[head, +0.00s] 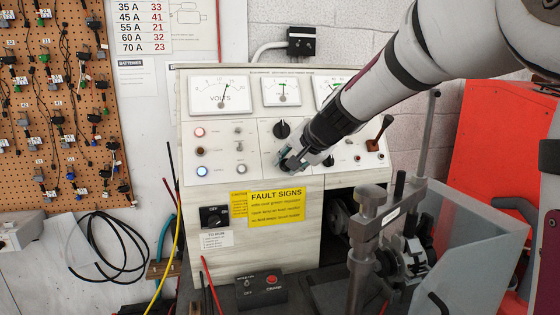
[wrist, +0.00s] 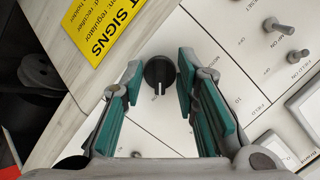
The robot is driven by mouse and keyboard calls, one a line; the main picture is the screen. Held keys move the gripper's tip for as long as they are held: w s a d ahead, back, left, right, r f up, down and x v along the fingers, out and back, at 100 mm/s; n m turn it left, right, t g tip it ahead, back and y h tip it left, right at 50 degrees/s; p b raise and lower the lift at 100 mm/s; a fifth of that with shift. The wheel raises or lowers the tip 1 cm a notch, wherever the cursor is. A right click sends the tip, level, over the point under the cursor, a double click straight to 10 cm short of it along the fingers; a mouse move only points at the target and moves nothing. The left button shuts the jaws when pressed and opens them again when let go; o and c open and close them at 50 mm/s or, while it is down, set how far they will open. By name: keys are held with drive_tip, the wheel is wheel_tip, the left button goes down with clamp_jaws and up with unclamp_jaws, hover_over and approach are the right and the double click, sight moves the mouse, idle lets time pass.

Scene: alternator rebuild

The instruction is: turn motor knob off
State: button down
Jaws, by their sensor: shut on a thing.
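A round black knob (wrist: 158,73), which I take to be the motor knob, sits on the white tester panel in the wrist view. Its pale pointer line faces the bottom of that picture. My gripper (head: 286,163) is at the panel front, just above the yellow sign; it also shows in the wrist view (wrist: 160,70). Its two teal-padded fingers stand on either side of the knob, with their tips shut on it.
Another black knob (head: 282,129) is just above my gripper. Toggle switches (head: 239,145) and lit buttons (head: 202,171) are to the left. The yellow fault sign (head: 277,205) is below. A metal clamp stand (head: 372,210) stands front right, and a lever (head: 380,133) rises at the right.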

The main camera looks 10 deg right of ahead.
drive_tip(key=shift+n+g+h+p, duration=0.25)
drive_tip(key=shift+n+h+p, duration=0.6)
drive_tip(key=shift+n, duration=1.3)
drive_tip(key=shift+n+g+h+p, duration=0.3)
drive_tip(key=shift+n+p, duration=0.9)
drive_tip(key=shift+n, duration=0.95)
drive_tip(key=c, duration=1.3)
unclamp_jaws()
drive_tip(key=v, duration=1.2)
drive_tip(key=shift+a, duration=0.15)
drive_tip(key=shift+f, duration=0.1)
